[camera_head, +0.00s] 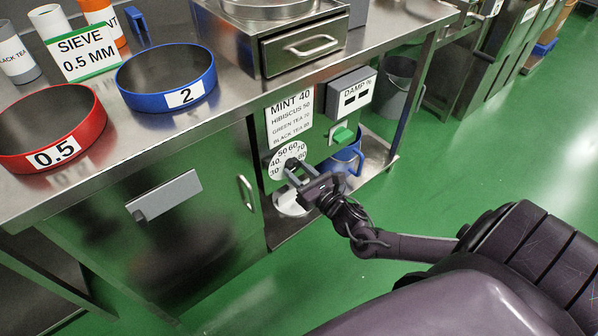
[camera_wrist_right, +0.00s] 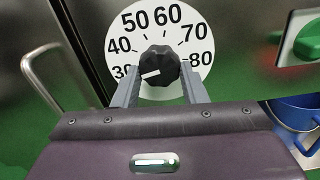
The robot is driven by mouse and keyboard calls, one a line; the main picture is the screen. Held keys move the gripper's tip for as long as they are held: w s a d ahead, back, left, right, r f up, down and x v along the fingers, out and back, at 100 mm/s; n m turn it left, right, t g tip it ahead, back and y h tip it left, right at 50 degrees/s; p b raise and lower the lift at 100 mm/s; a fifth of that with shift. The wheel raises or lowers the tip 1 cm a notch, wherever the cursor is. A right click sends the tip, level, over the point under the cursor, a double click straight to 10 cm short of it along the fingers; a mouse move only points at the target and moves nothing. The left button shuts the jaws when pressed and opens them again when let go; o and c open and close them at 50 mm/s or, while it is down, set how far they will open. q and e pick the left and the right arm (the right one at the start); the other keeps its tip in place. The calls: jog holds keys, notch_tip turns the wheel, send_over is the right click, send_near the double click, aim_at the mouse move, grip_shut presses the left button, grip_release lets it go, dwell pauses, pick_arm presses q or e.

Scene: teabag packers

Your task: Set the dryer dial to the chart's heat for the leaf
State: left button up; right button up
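The dryer dial (camera_head: 279,167) is a white disc marked 30 to 80 on the cabinet front. Its black ribbed knob (camera_wrist_right: 159,66) has a white pointer aimed at about 30 in the right wrist view. My right gripper (camera_head: 294,172) is open at the dial. Its fingers stand one on each side of the knob; I cannot tell whether they touch it. The white chart (camera_head: 289,115) above the dial reads mint 40 and hibiscus 50, with green tea and black tea in smaller lines below, their numbers hard to read. My left gripper is not in view.
A damp % display (camera_head: 353,92) and green button (camera_head: 342,136) sit right of the chart. A cabinet handle (camera_head: 246,192) is left of the dial. Red (camera_head: 54,129) and blue (camera_head: 150,94) sieves and several canisters stand on the counter.

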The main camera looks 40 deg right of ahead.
jog(key=shift+c, duration=1)
